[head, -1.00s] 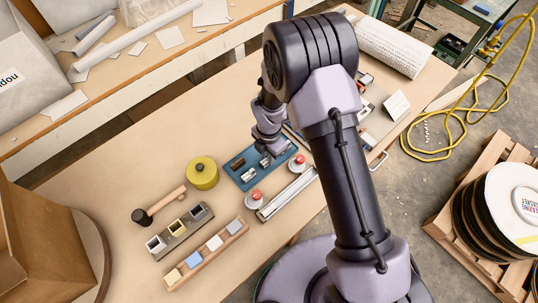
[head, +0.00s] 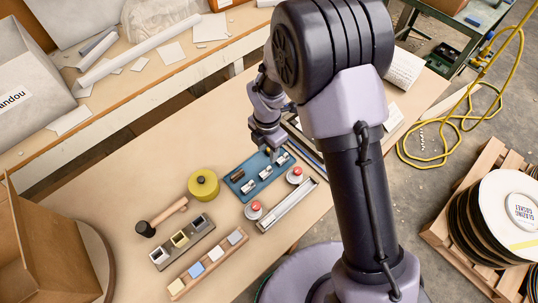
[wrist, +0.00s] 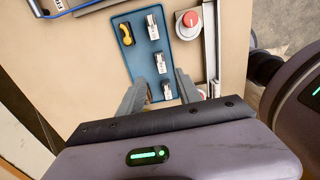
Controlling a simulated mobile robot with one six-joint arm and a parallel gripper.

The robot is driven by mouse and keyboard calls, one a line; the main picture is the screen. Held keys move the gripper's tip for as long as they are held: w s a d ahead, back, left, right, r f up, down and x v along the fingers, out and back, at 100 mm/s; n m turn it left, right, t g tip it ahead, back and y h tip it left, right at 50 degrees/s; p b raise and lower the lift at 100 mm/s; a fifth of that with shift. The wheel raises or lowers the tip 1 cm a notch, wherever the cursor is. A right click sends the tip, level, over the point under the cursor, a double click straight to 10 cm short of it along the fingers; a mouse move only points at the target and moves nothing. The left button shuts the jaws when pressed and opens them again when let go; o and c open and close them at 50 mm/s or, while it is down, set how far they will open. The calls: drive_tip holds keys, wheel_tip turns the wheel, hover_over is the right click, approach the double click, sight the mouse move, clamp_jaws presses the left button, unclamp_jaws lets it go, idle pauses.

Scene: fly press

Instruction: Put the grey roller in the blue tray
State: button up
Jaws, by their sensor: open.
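The blue tray (head: 257,186) lies on the bench below my gripper and also shows in the wrist view (wrist: 136,60). Three small silver-grey pieces lie in it in a row: one at the left end (head: 250,185), one in the middle (head: 265,173) and one at the right end (head: 282,158). I cannot tell which is the grey roller. A brown piece (head: 238,175), yellowish in the wrist view (wrist: 126,33), lies at the tray's left end. My gripper (wrist: 160,80) is open above the tray's right end; its fingers appear either side of the right-end piece (wrist: 167,91).
Two red buttons (head: 253,208) (head: 295,174) and a long metal channel (head: 290,205) lie along the tray's near side. Bare bench extends behind.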

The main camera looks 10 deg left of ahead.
drive_tip(key=s+d+r+m+t+y, duration=0.1)
drive_tip(key=s+d+r+m, duration=0.15)
drive_tip(key=r+m, duration=0.4)
drive_tip(key=s+d+r+m+t, duration=0.1)
drive_tip(key=d+r+m, duration=0.3)
drive_tip(key=r, duration=0.5)
drive_tip(key=s+d+r+m+t+y, duration=0.1)
drive_tip(key=d+r+m, duration=0.3)
drive_tip(key=r+m, duration=0.3)
drive_tip(key=s+d+r+m+t, duration=0.1)
drive_tip(key=s+d+r+m, duration=0.1)
drive_tip(key=s+r+m, duration=0.2)
drive_tip(key=s+d+r+m+t, duration=0.1)
drive_tip(key=s+d+r+m, duration=0.2)
drive_tip(key=s+m, duration=0.6)
drive_tip(key=shift+s+d+r+m+t, duration=0.15)
drive_tip(key=shift+s+r+m+t, duration=0.25)
drive_tip(key=shift+m, duration=0.35)
drive_tip(key=shift+w, duration=0.1)
